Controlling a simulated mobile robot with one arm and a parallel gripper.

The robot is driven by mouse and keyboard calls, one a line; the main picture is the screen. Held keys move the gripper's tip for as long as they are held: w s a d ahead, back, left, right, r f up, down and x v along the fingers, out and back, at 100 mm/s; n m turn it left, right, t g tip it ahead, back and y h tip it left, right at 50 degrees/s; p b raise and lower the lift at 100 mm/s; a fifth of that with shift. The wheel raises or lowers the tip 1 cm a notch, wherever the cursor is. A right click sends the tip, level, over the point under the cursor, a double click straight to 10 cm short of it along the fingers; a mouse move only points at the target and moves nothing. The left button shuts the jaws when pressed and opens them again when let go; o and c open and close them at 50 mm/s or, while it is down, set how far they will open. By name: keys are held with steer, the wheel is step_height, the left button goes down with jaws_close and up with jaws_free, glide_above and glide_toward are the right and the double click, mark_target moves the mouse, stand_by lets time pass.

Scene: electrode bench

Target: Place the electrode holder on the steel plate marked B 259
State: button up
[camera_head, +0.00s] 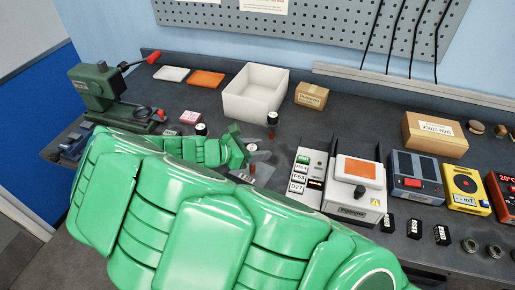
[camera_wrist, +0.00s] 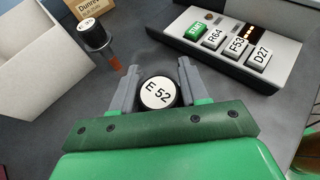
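In the wrist view an electrode holder (camera_wrist: 157,92) with a black cap and a white top marked E 52 sits between the two fingers of my gripper (camera_wrist: 160,78). The fingers are close on both sides of the cap; I cannot tell whether they press on it. In the head view my green arm partly hides my gripper (camera_head: 247,160), and the cap (camera_head: 251,147) shows beside it. Another black-capped holder (camera_wrist: 93,35) with a brown-red lower end stands ahead to the left; it also shows in the head view (camera_head: 272,119). No B 259 marking is readable.
A white open bin (camera_head: 251,104) and a small carton (camera_head: 311,96) stand behind. A panel with a green button (camera_head: 309,175) and an orange-topped device (camera_head: 358,180) stand to the right. A third capped piece (camera_head: 201,129) stands left. A green machine (camera_head: 103,92) is far left.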

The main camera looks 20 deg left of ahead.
steer(key=o, duration=0.4)
steer(key=shift+c, duration=0.2)
steer(key=shift+r, duration=0.15)
steer(key=v, duration=1.2)
